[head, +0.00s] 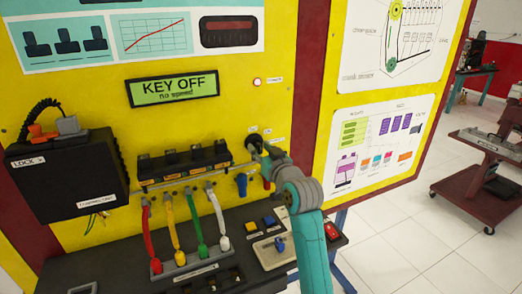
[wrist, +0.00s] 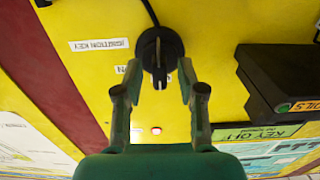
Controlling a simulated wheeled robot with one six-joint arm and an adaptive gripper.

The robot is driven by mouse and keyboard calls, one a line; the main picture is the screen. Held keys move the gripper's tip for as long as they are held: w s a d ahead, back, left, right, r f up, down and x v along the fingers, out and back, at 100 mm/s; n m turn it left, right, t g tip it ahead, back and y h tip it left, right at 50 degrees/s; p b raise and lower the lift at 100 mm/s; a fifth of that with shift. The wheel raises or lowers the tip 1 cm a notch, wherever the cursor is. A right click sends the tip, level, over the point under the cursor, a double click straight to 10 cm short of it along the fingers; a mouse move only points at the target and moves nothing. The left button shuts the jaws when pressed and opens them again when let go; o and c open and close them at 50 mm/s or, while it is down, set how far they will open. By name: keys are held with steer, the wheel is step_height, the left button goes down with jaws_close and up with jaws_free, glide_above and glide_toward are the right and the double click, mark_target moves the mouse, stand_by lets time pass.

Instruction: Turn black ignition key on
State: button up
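The black ignition key (wrist: 159,52) is a round knob with a narrow grip on the yellow panel (wrist: 220,25). It lies just beyond and between the fingertips of my gripper (wrist: 159,72), which is open with a finger on either side. I cannot tell whether either finger touches the key. A label reading "IGNITION KEY" (wrist: 98,45) appears upside down beside it. In the head view my gripper (head: 262,148) is at the panel, right of the black coil row, and largely hides the key. The display (head: 173,87) reads "KEY OFF, no speed".
The black coil row (head: 184,162) projects from the panel just left of my gripper. Coloured cables (head: 182,225) hang below it. A bench (head: 120,255) with switches juts out underneath. A small red lamp (head: 257,82) is above.

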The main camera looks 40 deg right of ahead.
jaws_close()
steer(key=shift+m, duration=0.4)
steer(key=m, duration=0.5)
steer(key=shift+d, duration=0.1)
steer(key=m, duration=0.6)
steer(key=shift+f, duration=0.1)
stand_by(0.3)
